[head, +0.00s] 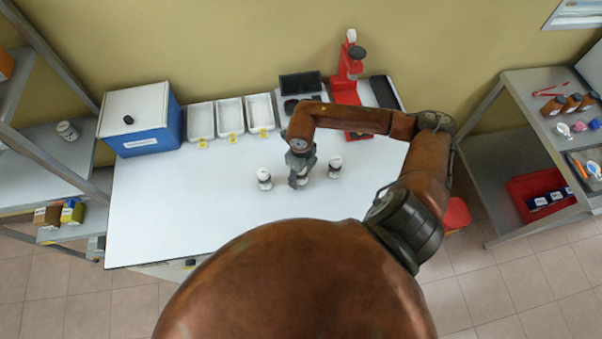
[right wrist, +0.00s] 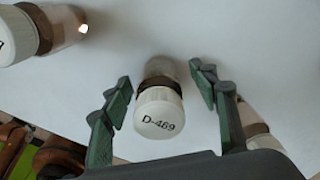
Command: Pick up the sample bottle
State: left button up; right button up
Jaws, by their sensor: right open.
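Three small white-capped sample bottles stand in a row on the white table (head: 200,225): a left one (head: 264,179), a middle one (head: 299,181) and a right one (head: 335,167). My right gripper (head: 301,164) is above the middle bottle and partly hides it. In the right wrist view the bottle capped "D-469" (right wrist: 159,112) lies between the two spread fingers of the right gripper (right wrist: 160,80), with gaps on both sides. The gripper is open and empty. My left gripper is in neither view.
The neighbouring bottles show at the upper left (right wrist: 45,30) and lower right (right wrist: 258,112) of the right wrist view, close to the fingers. A blue cooler box (head: 140,120), white trays (head: 231,117) and a red device (head: 347,85) stand along the back. The table's front left is clear.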

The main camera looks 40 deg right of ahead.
jog(key=shift+c, duration=0.2)
jog(key=c, duration=1.3)
jog(key=shift+o, duration=0.2)
jog(key=shift+r, duration=0.2)
jog(key=shift+r, duration=0.25)
notch_tip(320, 180, up, 2)
jog(key=shift+r+b, duration=0.1)
jog(key=shift+b, duration=0.4)
jog(key=s+r+b, duration=0.1)
jog(key=s+r, duration=0.9)
jog(key=s, duration=0.4)
